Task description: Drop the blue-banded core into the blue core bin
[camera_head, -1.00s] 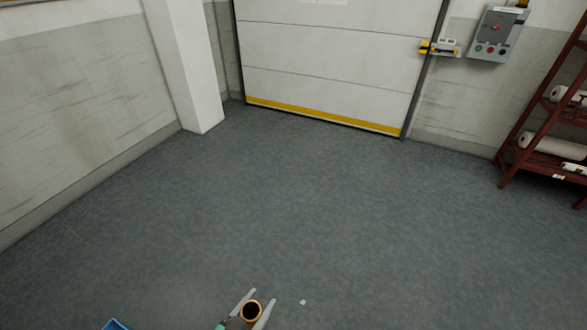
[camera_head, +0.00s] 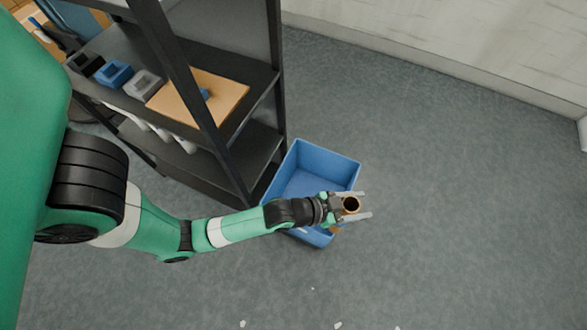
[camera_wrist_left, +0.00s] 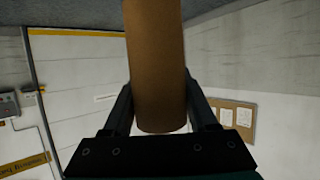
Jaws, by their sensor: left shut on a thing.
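My left gripper (camera_head: 360,204) is shut on a brown cardboard core (camera_head: 351,205). In the head view I look into the core's dark open end. The core also shows large between the fingers in the left wrist view (camera_wrist_left: 157,70). No blue band can be seen on the part in view. The blue core bin (camera_head: 338,165) stands on the floor beside the dark shelf, open at the top. My left arm and gripper cross over its near right part, and the core appears near its right edge. The bin's inside looks empty where it shows. My right gripper is out of view.
A dark shelf unit (camera_head: 262,77) stands left of the bin, with small blue (camera_head: 115,73) and grey (camera_head: 143,85) boxes and a brown board (camera_head: 222,97) on it. Small white scraps (camera_head: 338,325) lie on the floor. The floor to the right is clear.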

